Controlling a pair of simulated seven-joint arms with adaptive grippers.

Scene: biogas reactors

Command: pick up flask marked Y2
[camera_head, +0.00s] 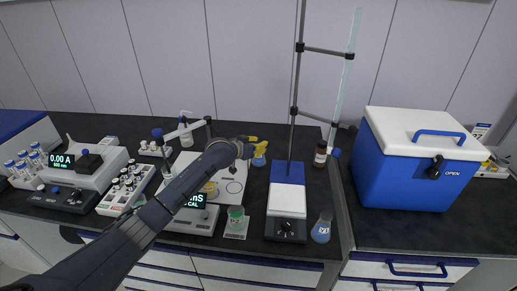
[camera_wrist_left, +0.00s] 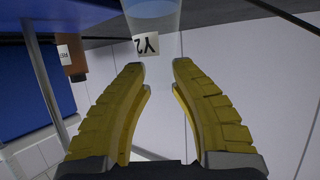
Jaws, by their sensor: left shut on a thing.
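The flask marked Y2 (camera_wrist_left: 150,20) is clear with blue liquid, and its white label shows upside down in the left wrist view. In the head view a flask with blue liquid (camera_head: 259,160) sits at the tip of my left arm. My left gripper (camera_wrist_left: 158,75) has yellow ridged fingers on either side of the clear flask and is shut on it. It also shows in the head view (camera_head: 253,146). I cannot tell whether the flask touches the counter. My right gripper is not in view.
A stirrer plate (camera_head: 286,200), stand rod (camera_head: 296,90), brown bottle (camera_head: 320,154) and blue cooler (camera_head: 412,170) are to the right. Vial racks (camera_head: 126,187) are at left.

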